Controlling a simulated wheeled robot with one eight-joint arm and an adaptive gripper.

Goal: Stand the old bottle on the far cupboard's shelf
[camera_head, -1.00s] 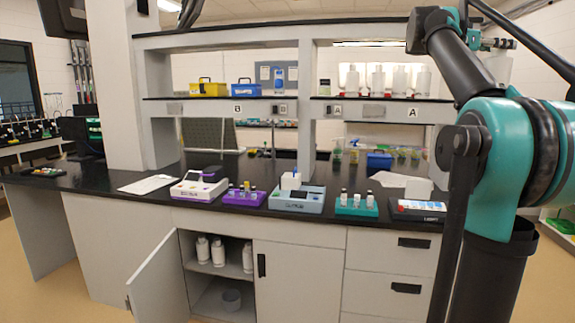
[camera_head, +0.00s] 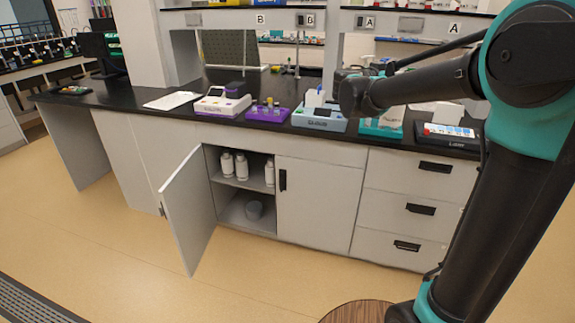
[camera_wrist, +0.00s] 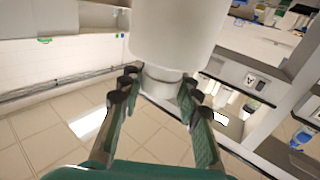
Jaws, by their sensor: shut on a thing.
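My gripper (camera_wrist: 159,80) is shut on a white bottle (camera_wrist: 178,35) in the wrist view, its fingers on either side of the narrower neck end. The bottle's body runs out of the top of that view, so its far end is hidden. In the head view my arm reaches over the bench, and I cannot make out the gripper or held bottle. The cupboard (camera_head: 167,190) under the bench has its left door open. Its shelf (camera_head: 255,186) carries white bottles: two at the left (camera_head: 227,164) and one at the right (camera_head: 269,173), with a gap between.
The open door (camera_head: 188,210) juts out towards me at the left. The black benchtop (camera_head: 130,103) holds several sample devices and racks. The floor (camera_head: 110,245) before the cupboard is clear. A round wooden top (camera_head: 357,312) is at the bottom.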

